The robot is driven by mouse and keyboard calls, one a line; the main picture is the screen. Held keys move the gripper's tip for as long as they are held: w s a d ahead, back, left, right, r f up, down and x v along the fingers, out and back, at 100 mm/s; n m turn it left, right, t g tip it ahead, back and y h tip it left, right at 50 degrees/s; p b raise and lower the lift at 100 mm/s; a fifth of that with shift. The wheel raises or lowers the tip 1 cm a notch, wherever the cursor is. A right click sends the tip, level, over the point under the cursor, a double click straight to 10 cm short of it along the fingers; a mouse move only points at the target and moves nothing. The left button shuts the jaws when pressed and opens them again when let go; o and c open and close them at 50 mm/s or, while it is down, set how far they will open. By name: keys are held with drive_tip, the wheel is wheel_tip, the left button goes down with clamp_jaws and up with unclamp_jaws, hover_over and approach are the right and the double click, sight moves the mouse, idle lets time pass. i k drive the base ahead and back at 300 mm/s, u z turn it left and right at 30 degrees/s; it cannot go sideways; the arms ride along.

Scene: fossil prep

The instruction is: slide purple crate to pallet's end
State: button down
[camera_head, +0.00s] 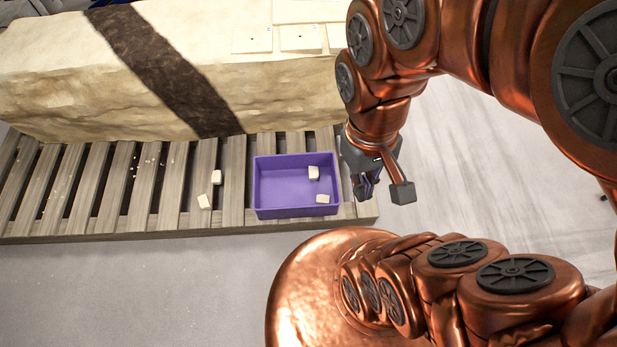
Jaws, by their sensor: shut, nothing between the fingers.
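The purple crate (262,190) sits on the wooden pallet (122,180), close to its right end. It is an open box with two pale blocks (313,173) inside. A narrow strip of bare pallet shows between the crate and the right end. My gripper (367,190) is shut and empty, just right of the crate and over the pallet's right end. I cannot tell whether its fingers touch the crate wall.
A large pale stone block (60,85) with a dark band lies along the back of the pallet. Two loose pale blocks (216,177) and small crumbs (137,165) lie on the slats left of the crate. The grey floor (150,290) in front is clear.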

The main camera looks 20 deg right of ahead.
sight(283, 188)
drive_tip(key=k, duration=0.5)
drive_tip(key=u, duration=1.1)
drive_tip(key=i, duration=1.05)
drive_tip(key=z, duration=1.6)
